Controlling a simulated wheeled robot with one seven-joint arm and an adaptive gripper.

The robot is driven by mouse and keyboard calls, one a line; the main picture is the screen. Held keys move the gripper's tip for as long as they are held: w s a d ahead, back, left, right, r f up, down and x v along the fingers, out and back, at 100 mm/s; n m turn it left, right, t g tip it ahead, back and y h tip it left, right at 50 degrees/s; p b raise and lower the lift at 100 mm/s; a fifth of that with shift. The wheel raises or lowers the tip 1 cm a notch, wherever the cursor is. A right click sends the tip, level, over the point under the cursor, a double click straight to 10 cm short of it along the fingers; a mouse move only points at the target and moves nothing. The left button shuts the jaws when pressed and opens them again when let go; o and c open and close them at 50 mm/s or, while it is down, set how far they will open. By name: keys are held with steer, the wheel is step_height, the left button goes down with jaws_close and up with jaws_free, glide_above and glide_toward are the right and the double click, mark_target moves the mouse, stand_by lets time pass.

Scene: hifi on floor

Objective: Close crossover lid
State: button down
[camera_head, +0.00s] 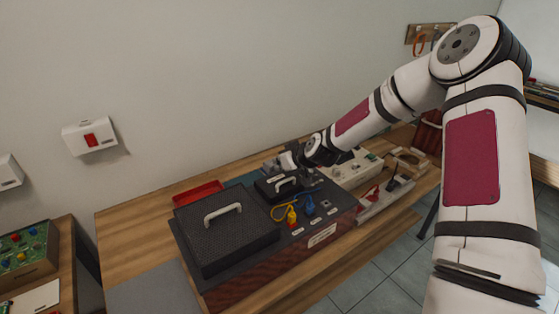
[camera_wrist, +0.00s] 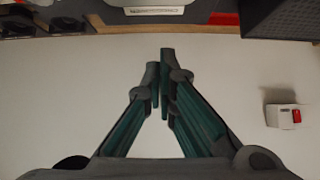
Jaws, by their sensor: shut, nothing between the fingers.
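A long black hifi unit (camera_head: 318,236) lies on the wooden bench. Its large perforated black lid (camera_head: 240,243) with a pale handle lies over the left part. A smaller black lid (camera_head: 268,192) with a pale handle is at the back middle; I cannot tell if it lies fully flat. No readable label shows which lid is the crossover lid. My gripper is behind the small lid, partly hidden by my wrist in the head view. In the wrist view my gripper (camera_wrist: 161,72) is shut and empty, its fingertips together before the pale wall.
A red tray (camera_head: 197,192) lies behind the large lid. A wall box with a red switch (camera_wrist: 296,115) is right in the wrist view.

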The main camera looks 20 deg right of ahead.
mark_target(286, 191)
steer(key=shift+s+d+f+p, duration=0.3)
steer(key=shift+s+f+p, duration=0.15)
steer(key=shift+s+f, duration=0.25)
steer(key=shift+s+d+f+p, duration=0.25)
steer(key=shift+s+f+p, duration=0.25)
steer(key=shift+s, duration=0.3)
steer(key=shift+s+d+f, duration=0.15)
steer(key=shift+s+f, duration=0.25)
steer(key=shift+f, duration=0.2)
steer(key=shift+s+d+f, duration=0.1)
steer(key=shift+s+f, duration=0.25)
steer(key=shift+f, duration=0.2)
steer(key=shift+s, duration=0.1)
steer(key=s+r+g+h, duration=0.4)
steer(key=s+r, duration=1.9)
steer(key=r, duration=0.1)
steer(key=s+a+r+m, duration=0.1)
steer(key=s+r, duration=0.1)
steer(key=s, duration=0.3)
steer(key=s+a+r+m+b, duration=0.1)
steer(key=s+r, duration=0.1)
steer(key=s, duration=0.3)
steer(key=s+a+r+m+y, duration=0.1)
steer(key=s+a+r, duration=0.1)
steer(key=s, duration=0.4)
steer(key=shift+r+b, duration=0.3)
steer(key=shift+r, duration=0.05)
